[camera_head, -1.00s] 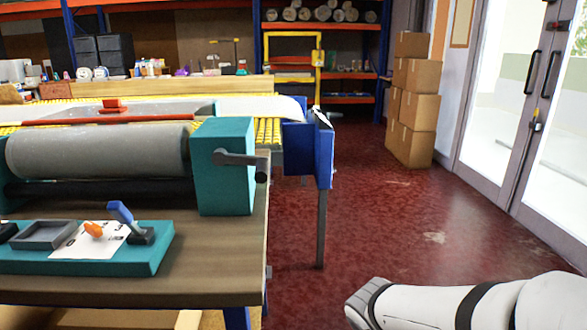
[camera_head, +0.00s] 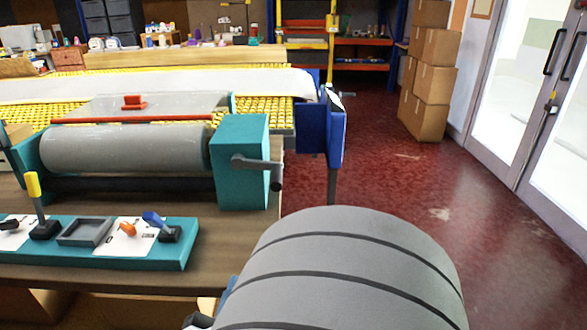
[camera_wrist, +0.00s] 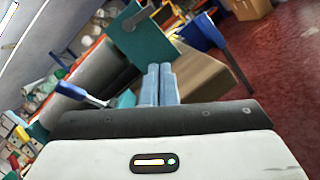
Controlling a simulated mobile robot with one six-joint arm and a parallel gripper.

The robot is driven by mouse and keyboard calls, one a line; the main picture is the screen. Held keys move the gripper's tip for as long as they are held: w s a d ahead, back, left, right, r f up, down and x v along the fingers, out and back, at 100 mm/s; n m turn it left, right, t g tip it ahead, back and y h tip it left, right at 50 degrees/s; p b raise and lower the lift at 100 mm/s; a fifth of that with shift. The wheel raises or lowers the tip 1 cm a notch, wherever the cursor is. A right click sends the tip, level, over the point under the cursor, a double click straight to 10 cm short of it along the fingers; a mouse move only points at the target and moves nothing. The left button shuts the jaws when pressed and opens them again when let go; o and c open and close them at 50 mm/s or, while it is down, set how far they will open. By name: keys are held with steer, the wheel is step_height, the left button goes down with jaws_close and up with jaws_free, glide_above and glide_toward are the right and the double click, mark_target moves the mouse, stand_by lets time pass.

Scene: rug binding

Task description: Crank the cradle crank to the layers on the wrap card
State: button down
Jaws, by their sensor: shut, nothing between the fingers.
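The cradle crank (camera_head: 262,166) is a dark grey arm with a handle on the right face of the teal end block (camera_head: 239,185). The block sits at the right end of the grey roller (camera_head: 130,147). White cards (camera_head: 125,238) lie on the teal panel in front, too small to read; I cannot tell which is the wrap card. My gripper (camera_wrist: 161,70) shows in the wrist view with its two light blue fingers together, shut and empty. The teal block (camera_wrist: 140,35) lies beyond the fingertips, apart from them. In the head view my arm hides the gripper.
The teal panel (camera_head: 170,262) carries a yellow-handled lever (camera_head: 36,195), a blue-handled lever (camera_head: 155,222), an orange knob (camera_head: 127,229) and a grey tray (camera_head: 84,235). A blue post (camera_head: 336,135) stands right of the crank. Cardboard boxes (camera_head: 425,95) stand farther back. Red floor on the right is clear.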

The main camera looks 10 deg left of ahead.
steer(key=x, duration=1.3)
steer(key=b+x, duration=0.1)
steer(key=x, duration=0.5)
steer(key=shift+w+a+r, duration=0.1)
steer(key=shift+w+a, duration=0.05)
steer(key=shift+a, duration=0.2)
steer(key=shift+w+d+r, duration=0.25)
steer(key=shift+d+r, duration=0.25)
steer(key=shift+r, duration=0.35)
steer(key=shift+w+d+r, duration=0.25)
steer(key=shift+d+r, duration=0.3)
steer(key=shift+r, duration=0.3)
steer(key=shift+d+r, duration=0.35)
steer(key=shift+r, duration=0.35)
